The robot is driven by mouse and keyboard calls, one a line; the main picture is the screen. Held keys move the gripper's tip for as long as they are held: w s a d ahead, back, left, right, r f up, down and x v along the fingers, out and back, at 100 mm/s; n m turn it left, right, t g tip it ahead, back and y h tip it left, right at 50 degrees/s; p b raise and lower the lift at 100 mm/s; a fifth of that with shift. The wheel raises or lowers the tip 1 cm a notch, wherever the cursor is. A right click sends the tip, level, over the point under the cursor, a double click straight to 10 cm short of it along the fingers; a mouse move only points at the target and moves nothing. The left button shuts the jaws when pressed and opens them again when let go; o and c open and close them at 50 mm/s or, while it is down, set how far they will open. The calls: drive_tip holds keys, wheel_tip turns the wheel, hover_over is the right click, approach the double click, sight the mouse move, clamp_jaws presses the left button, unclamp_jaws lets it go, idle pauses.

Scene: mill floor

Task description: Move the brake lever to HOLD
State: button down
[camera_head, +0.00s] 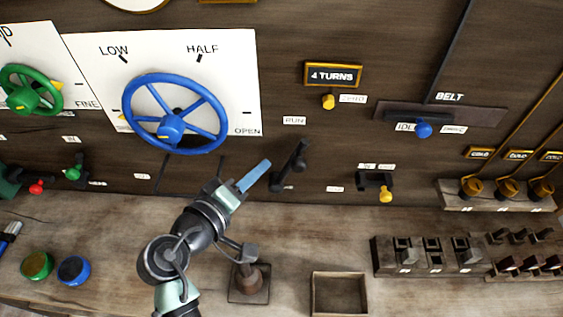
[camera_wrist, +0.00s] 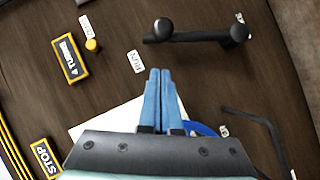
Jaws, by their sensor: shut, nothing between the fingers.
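The black brake lever (camera_head: 292,165) is on the dark wall panel, slanting with its upper end toward the RUN label (camera_head: 293,120). A small label (camera_head: 335,189) to its lower right is too small to read. In the wrist view the lever (camera_wrist: 200,37) is a dark bar with a round knob near each end, beyond my fingertips. My gripper (camera_head: 264,164) is shut and empty, its blue fingers pointing up and right, just left of the lever in the head view. In the wrist view my gripper (camera_wrist: 160,75) shows the two fingers together, with a visible gap to the lever.
A blue handwheel (camera_head: 175,113) is up and left of my gripper. A 4 TURNS sign (camera_head: 333,75) with a yellow knob (camera_head: 328,102) is above right. An open wooden box (camera_head: 340,276) is on the bench below.

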sight(296, 155)
drive_tip(key=shift+w+d+f+p, duration=0.3)
drive_tip(key=shift+w+d+f, duration=0.1)
drive_tip(key=shift+d, duration=0.3)
drive_tip(key=shift+w+d+f+p, duration=0.25)
drive_tip(key=shift+w+d+f, duration=0.2)
drive_tip(key=shift+d, duration=0.25)
drive_tip(key=shift+w+d+f+p, duration=0.3)
drive_tip(key=shift+w+d+f, duration=0.1)
drive_tip(key=shift+d, duration=0.3)
